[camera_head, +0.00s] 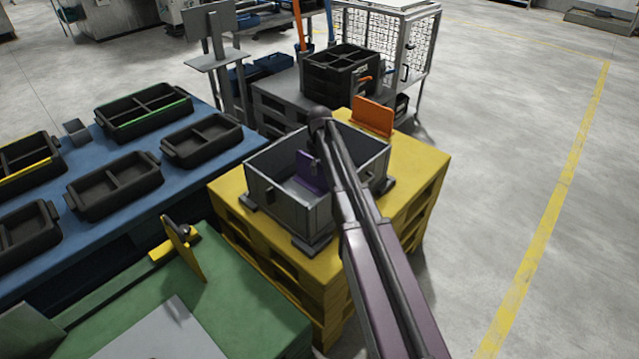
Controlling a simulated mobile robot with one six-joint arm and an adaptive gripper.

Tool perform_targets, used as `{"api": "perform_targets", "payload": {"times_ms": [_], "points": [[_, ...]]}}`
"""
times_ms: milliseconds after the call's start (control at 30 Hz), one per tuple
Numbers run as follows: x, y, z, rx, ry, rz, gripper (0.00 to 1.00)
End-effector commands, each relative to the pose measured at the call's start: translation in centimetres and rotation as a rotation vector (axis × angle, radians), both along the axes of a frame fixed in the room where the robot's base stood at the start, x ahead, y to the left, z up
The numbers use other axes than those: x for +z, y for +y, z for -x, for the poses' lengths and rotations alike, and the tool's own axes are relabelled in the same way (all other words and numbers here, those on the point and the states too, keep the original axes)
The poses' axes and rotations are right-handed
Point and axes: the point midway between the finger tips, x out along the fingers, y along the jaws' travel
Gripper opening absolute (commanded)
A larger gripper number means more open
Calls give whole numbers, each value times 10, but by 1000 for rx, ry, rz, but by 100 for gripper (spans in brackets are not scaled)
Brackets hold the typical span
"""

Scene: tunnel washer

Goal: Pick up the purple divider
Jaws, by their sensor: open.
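The purple divider (307,170) stands upright inside a grey open-topped box (290,210) on a yellow pallet stack. My arm reaches in from the lower right and crosses over the box. The arm's end is above the right part of the box, close to the divider's right side. My gripper (316,160) is largely hidden behind my own arm, and its fingers are too small to make out. I cannot tell whether it touches the divider. The divider's right edge is partly covered by the arm.
An orange plate (372,116) stands on the yellow pallets (425,165) behind the box. Left, a blue table (215,155) holds several black divided trays (115,185). A green bench (245,310) with a yellow plate (184,250) is in front. The floor at right is clear.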

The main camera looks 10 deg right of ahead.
Motion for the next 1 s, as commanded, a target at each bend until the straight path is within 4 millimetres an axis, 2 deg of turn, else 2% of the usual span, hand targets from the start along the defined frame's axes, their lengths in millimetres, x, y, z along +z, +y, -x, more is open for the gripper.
{"api": "perform_targets", "payload": {"times_ms": [600,633,667,800,1000], "points": [[-1,0,0,0,0,0,54],[-1,0,0,0,0,0,51],[-1,0,0,0,0,0,42],[-1,0,0,0,0,0,1],[-1,0,0,0,0,0,0]]}}
